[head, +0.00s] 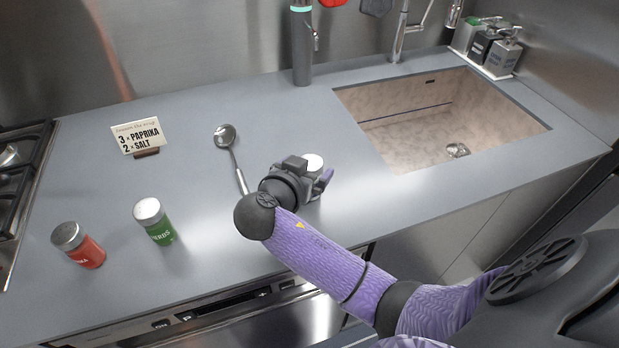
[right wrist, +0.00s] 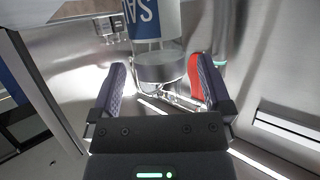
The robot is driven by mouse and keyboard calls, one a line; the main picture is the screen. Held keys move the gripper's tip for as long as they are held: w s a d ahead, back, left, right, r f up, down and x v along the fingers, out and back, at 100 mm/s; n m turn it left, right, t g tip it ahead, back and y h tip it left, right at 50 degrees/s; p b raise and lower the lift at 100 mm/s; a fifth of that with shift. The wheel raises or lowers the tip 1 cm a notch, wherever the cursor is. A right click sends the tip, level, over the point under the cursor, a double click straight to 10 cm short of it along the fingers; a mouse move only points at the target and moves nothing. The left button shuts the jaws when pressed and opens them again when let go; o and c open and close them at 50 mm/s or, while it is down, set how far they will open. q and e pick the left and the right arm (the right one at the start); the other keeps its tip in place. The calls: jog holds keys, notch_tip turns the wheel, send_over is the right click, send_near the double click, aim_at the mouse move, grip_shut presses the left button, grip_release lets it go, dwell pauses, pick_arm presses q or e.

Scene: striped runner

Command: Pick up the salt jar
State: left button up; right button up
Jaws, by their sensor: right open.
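The salt jar (head: 313,161) stands on the grey counter, and in the head view mostly its pale round lid shows, the rest hidden by my right gripper (head: 316,178). In the right wrist view the jar (right wrist: 153,27) appears upside down, with a blue label with part of the word SALT and a metallic lid. My right gripper (right wrist: 160,65) is open, its two purple fingers on either side of the jar's lid end, with visible gaps. My left gripper is in neither view.
A ladle (head: 227,140) lies just left of my right gripper. A green herbs jar (head: 160,230) and a red-labelled jar (head: 86,252) stand at the left front. A recipe card (head: 138,135) stands behind them. The sink (head: 400,125) opens to the right.

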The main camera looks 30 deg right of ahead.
jog(key=shift+w+d+f, duration=0.2)
jog(key=shift+w+d, duration=0.05)
jog(key=shift+d, duration=0.15)
jog(key=c, duration=1.3)
